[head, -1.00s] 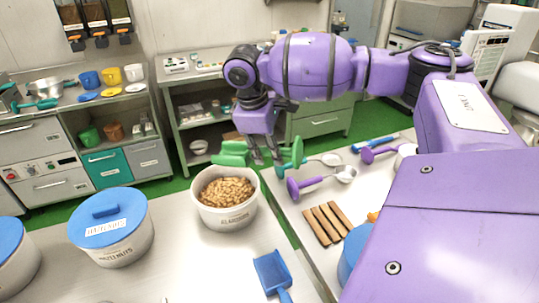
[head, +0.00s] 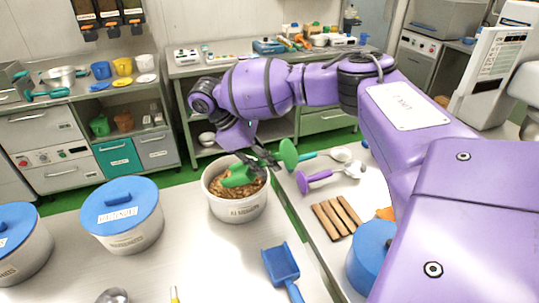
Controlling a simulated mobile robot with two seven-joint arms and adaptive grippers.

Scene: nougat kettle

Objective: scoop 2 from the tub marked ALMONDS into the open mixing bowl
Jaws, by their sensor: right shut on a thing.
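The white tub marked ALMONDS (head: 238,209) stands open on the near worktop, with brown almonds (head: 224,190) inside. My right gripper (head: 264,161) is over the back right of its rim, shut on a green scoop (head: 238,176). The scoop's head is down inside the tub, at the almonds. The gripper hides part of the scoop, and I cannot tell how much is in it. I cannot make out the open mixing bowl for certain. My left gripper is not in view.
A blue-lidded tub (head: 122,214) stands left of the almonds, another (head: 20,245) farther left. A blue scoop (head: 281,264) lies in front. Right of the gap are a green-handled scoop (head: 318,157), a purple-handled scoop (head: 318,179) and wooden sticks (head: 336,217).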

